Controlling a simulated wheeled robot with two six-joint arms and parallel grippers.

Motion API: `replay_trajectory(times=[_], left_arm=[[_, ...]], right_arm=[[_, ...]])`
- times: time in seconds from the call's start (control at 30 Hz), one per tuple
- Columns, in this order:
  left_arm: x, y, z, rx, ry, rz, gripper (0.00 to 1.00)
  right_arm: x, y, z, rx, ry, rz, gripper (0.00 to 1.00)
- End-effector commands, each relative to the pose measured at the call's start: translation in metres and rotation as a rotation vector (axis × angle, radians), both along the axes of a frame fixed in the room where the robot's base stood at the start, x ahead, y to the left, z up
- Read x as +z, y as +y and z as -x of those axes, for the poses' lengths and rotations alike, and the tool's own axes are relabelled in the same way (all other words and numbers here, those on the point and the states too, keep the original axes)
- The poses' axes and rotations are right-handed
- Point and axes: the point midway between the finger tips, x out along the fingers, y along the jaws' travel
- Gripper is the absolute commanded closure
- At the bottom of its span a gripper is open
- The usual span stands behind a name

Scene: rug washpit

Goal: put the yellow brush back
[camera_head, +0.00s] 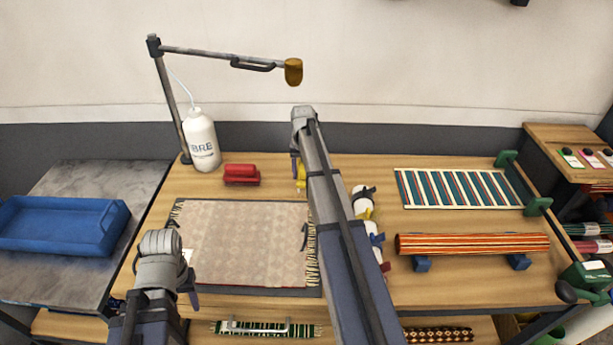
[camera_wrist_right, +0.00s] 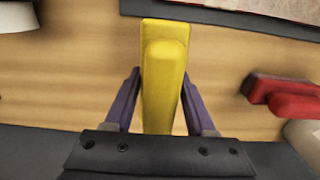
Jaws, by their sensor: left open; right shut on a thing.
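The yellow brush (camera_wrist_right: 165,50) fills the middle of the right wrist view, with its handle between the two fingers of my right gripper (camera_wrist_right: 158,85). That gripper is shut on it. In the head view only a small piece of the yellow brush (camera_head: 301,173) shows beside my right arm, near the table's back edge. My arm hides the rest, and I cannot tell whether the brush touches the table. My left gripper (camera_head: 188,280) is open and empty at the table's front left, beside the beige rug.
A red brush (camera_head: 241,174) stands left of the yellow one, near a white bottle (camera_head: 201,140). The beige rug (camera_head: 240,240) lies in front. A blue tray (camera_head: 60,225) is far left.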

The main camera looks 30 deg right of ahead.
Motion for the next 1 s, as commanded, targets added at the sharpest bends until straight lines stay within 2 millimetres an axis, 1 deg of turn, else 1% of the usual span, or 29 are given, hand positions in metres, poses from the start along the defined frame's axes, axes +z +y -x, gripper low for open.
replay_trajectory(times=[0.17,0.3,0.33,0.4,0.5,0.57,0.83,0.97,1.0], left_arm=[[0.000,0.000,0.000,0.000,0.000,0.000,0.50],[0.000,0.000,0.000,0.000,0.000,0.000,0.50],[-0.011,0.000,0.000,0.000,0.000,0.000,0.50],[-0.024,0.000,0.000,0.000,0.000,0.000,0.50],[-0.035,0.000,0.000,0.000,0.000,0.000,0.50],[-0.038,0.000,0.000,0.000,0.000,0.000,0.50],[-0.035,0.000,0.000,0.000,0.000,0.000,0.50],[-0.039,0.000,0.000,0.000,0.000,0.000,0.50],[-0.039,0.000,0.000,0.000,0.000,0.000,0.50]], right_arm=[[0.000,-0.007,-0.005,-0.001,0.000,0.000,0.96],[0.000,-0.025,-0.019,-0.003,0.000,0.000,0.96],[-0.011,-0.023,-0.016,-0.001,0.000,0.000,0.96],[-0.024,-0.021,-0.014,0.000,0.000,0.000,0.96],[-0.035,-0.021,-0.014,0.000,0.000,0.000,0.96],[-0.038,-0.021,-0.014,0.000,0.000,0.000,0.96],[-0.035,-0.021,-0.014,0.000,0.000,0.000,0.96],[-0.039,-0.021,-0.014,0.000,0.000,0.000,0.96],[-0.039,-0.021,-0.014,0.000,0.000,0.000,0.43]])
